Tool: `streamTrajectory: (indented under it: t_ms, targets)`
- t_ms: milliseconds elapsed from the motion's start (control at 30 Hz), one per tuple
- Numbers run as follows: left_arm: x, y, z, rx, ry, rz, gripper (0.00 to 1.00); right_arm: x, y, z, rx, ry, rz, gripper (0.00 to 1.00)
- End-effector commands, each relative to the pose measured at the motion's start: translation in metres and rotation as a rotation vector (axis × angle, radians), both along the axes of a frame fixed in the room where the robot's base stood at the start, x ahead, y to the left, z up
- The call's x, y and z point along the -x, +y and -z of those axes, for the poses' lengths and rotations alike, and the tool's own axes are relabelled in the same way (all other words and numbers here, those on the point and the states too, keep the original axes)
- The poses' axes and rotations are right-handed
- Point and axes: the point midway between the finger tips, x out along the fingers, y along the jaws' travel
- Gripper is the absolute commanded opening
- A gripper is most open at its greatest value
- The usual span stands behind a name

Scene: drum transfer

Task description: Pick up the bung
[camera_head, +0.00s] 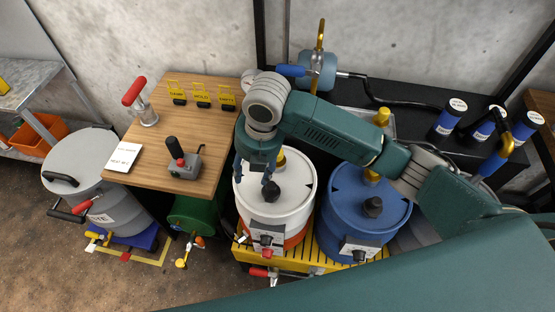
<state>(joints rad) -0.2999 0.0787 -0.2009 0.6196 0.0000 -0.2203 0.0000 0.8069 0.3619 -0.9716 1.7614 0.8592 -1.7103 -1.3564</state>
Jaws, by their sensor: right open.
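My right gripper (255,174) points down over the lid of the white drum (296,192), with its fingers apart and nothing visible between them. A black knob-like plug (271,191) stands on that lid, just below and right of the fingers. A yellow fitting (279,160) stands farther back, partly beside the gripper. The blue drum (340,200) to the right has a similar black plug (373,206) and a yellow fitting (372,176). I cannot tell for certain which piece is the bung. My left gripper is not in view.
Both drums stand on a yellow slatted platform (318,262). A wooden table (205,125) at left holds a joystick box (184,162), a white card (123,157) and yellow signs (202,96). A grey drum (85,158) stands far left.

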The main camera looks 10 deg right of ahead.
Motion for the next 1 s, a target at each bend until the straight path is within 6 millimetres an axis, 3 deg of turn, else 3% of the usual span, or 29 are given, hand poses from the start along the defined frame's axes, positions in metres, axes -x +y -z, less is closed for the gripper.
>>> streamTrajectory:
  t_ms: [33,133,367,467,700,1000]
  targets:
    - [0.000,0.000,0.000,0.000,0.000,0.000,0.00,-0.017,-0.013,-0.012,0.054,-0.016,-0.065,0.47]
    - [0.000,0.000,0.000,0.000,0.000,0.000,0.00,-0.038,-0.036,-0.031,0.138,-0.020,-0.183,0.47]
    - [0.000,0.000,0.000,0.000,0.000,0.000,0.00,-0.061,-0.066,-0.056,0.230,-0.010,-0.313,0.47]
    - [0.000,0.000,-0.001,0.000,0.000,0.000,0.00,-0.063,-0.069,-0.050,0.237,-0.004,-0.325,0.47]
    - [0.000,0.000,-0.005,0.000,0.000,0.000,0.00,-0.067,-0.071,-0.013,0.236,-0.006,-0.322,0.47]
    - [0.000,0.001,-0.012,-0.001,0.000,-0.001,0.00,-0.069,-0.078,0.014,0.237,-0.005,-0.322,0.47]
